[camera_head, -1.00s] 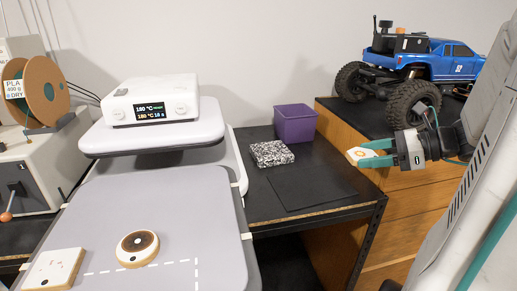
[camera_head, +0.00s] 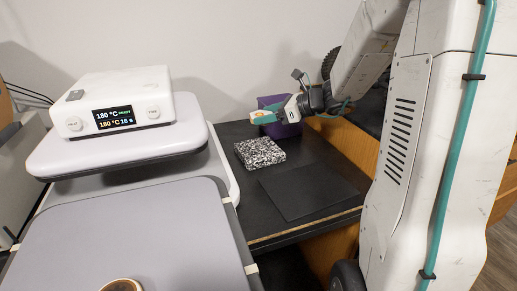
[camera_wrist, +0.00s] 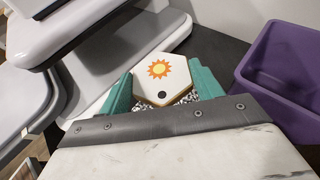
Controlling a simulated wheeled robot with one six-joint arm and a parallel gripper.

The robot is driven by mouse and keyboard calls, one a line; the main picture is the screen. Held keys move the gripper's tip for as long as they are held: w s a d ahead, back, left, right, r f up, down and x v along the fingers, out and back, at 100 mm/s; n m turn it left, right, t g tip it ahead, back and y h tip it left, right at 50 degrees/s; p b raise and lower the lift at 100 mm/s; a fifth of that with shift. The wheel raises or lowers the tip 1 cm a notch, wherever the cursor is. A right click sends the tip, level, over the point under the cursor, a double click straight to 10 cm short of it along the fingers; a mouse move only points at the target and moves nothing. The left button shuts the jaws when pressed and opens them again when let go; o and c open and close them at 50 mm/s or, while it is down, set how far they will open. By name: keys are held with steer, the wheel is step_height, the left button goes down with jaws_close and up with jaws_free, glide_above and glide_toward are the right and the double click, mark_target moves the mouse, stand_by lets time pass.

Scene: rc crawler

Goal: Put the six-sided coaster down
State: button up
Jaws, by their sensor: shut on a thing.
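The six-sided coaster (camera_wrist: 163,71) is white with an orange sun, a black dot and a wood-coloured edge. My gripper (camera_wrist: 161,82) is shut on it, with a teal finger at each side. In the head view my gripper (camera_head: 266,116) holds the coaster (camera_head: 256,117) above the black bench, in front of the purple bin and above the speckled block. The wrist view shows part of the speckled block below the coaster.
The speckled block (camera_head: 259,153) lies on the black bench beside a thin dark mat (camera_head: 308,190), which is bare. The purple bin (camera_head: 292,130) stands behind; it also shows in the wrist view (camera_wrist: 285,75). The heat press (camera_head: 120,150) is at left. A round coaster (camera_head: 121,285) shows at the bottom edge.

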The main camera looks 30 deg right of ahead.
glide_above(264, 149)
step_height(264, 149, down, 5)
steer(key=shift+f, duration=2.55)
steer(key=o, duration=1)
steer(key=shift+f, duration=0.15)
